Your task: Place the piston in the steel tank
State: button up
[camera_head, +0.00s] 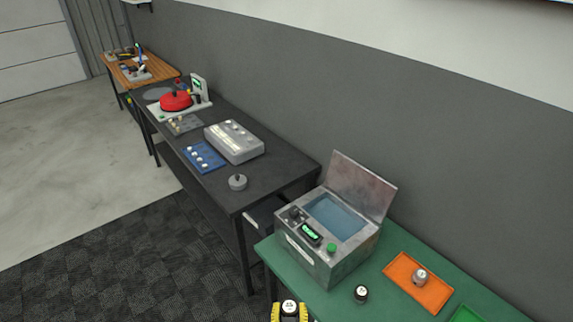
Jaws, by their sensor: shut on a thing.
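The steel tank (318,262) stands on the green table with its lid (360,185) raised and blue liquid (337,217) showing inside. A control panel with a lit green display and a green button is on its front side. My gripper (290,313) is at the bottom edge of the view, in front of the tank and apart from it. The lower part of the gripper is cut off by the frame.
A similar dark piston (360,294) stands on the green table (385,252) right of my gripper. An orange tray (402,270) holds a grey piston (420,276). A green tray (466,314) is partly cut off. A black bench (262,192) with equipment stands left of the tank.

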aim_at(287, 306)
jog(key=shift+s+a+r+p, duration=0.2)
jog(key=shift+s+r+p, duration=0.5)
jog(key=shift+r+p, duration=0.25)
jog(key=shift+s+a+r+p, duration=0.2)
jog(key=shift+s+r+p, duration=0.45)
jog(key=shift+r+p, duration=0.2)
